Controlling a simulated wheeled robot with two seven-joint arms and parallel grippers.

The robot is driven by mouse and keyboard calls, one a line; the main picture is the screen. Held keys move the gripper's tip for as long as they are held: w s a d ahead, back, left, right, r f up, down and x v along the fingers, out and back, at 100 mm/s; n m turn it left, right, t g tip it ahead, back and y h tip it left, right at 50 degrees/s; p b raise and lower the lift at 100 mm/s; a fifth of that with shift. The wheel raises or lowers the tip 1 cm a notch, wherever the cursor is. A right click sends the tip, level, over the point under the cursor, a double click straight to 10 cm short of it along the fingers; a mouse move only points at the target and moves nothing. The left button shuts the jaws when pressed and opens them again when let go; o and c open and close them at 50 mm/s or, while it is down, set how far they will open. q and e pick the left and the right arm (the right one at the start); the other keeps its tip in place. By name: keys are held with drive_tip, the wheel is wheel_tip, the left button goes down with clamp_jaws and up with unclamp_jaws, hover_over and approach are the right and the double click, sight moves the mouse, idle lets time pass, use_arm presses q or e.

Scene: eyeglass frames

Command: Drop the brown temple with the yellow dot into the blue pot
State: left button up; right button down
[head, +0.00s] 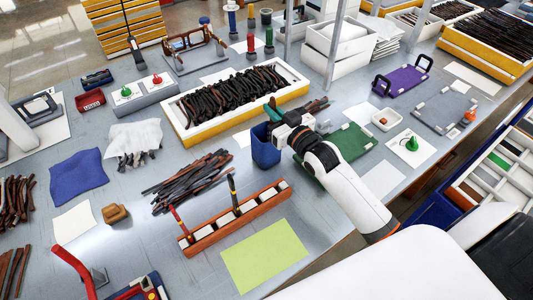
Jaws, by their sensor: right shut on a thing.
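The blue pot (266,152) stands on the grey table, left of my right wrist. My right gripper (291,112) is just above and behind the pot. It is shut on a dark, thin piece (318,104) that looks like a brown temple and sticks out to the right. Its yellow dot cannot be made out at this size. Most of the held piece is hidden by the gripper. The held piece is outside the pot. The inside of the pot cannot be seen clearly. My left gripper is not in view.
A white-and-yellow tray (190,143) of dark temples lies behind the pot. A loose heap of temples (190,182) and an orange-brown slotted rack (212,234) lie in front and left. A green mat (352,139) is to the right. A light green sheet (263,256) lies flat.

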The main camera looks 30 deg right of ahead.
drive_tip(key=shift+f, duration=0.15)
drive_tip(key=c, duration=1.5)
unclamp_jaws()
drive_tip(key=s+d+b, duration=0.1)
drive_tip(key=s, duration=1.1)
drive_tip(key=shift+d, duration=0.35)
drive_tip(key=shift+f, duration=0.1)
